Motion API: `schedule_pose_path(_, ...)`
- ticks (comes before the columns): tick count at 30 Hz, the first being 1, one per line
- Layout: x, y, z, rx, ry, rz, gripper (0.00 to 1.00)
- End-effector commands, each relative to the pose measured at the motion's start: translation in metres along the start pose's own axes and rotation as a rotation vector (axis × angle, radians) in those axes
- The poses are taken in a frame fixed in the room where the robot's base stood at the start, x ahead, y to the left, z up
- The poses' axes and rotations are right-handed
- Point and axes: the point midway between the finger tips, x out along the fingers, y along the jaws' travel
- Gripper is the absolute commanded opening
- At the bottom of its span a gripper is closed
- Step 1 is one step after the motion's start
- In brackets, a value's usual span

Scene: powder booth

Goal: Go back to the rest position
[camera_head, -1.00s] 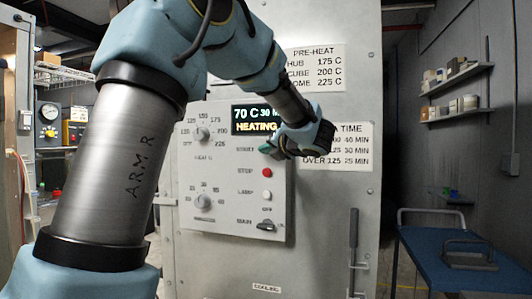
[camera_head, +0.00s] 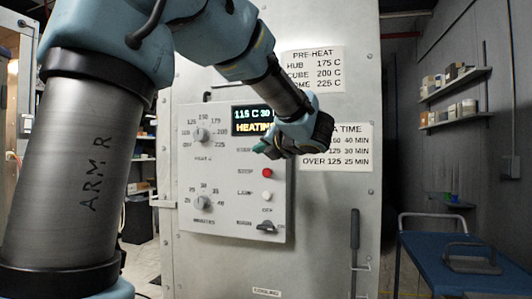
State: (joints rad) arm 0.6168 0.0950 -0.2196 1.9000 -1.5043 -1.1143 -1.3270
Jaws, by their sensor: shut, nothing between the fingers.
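My gripper (camera_head: 264,148) is at the end of my blue and grey arm, in front of the upper right part of the oven's control panel (camera_head: 222,232). Its small greenish fingertips look closed, with nothing held. They cover the area by the START label, and the button there is hidden. I cannot tell whether they touch the panel. The display (camera_head: 253,121) above reads 115 C, 30 and HEATING, partly hidden by my arm. Below are a red STOP button (camera_head: 267,173), a white lamp button (camera_head: 267,196) and a dark MAIN switch (camera_head: 267,226).
The panel has two dials, the upper one (camera_head: 200,134) and the lower one (camera_head: 200,203). The oven door (camera_head: 330,220) has a dark vertical handle (camera_head: 354,250). A blue cart (camera_head: 440,255) stands at right, below wall shelves (camera_head: 455,120). My arm fills the left side.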

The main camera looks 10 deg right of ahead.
Motion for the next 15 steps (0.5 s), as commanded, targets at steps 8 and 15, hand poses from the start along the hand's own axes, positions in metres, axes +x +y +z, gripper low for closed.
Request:
schedule_pose_path(8, 0.0001, -0.0001, 0.0002, 0.0, 0.0, 0.0, 0.0)
schedule_pose_path(15, 0.0033, -0.0005, -0.0008, 0.028, -0.011, -0.006, 0.0)
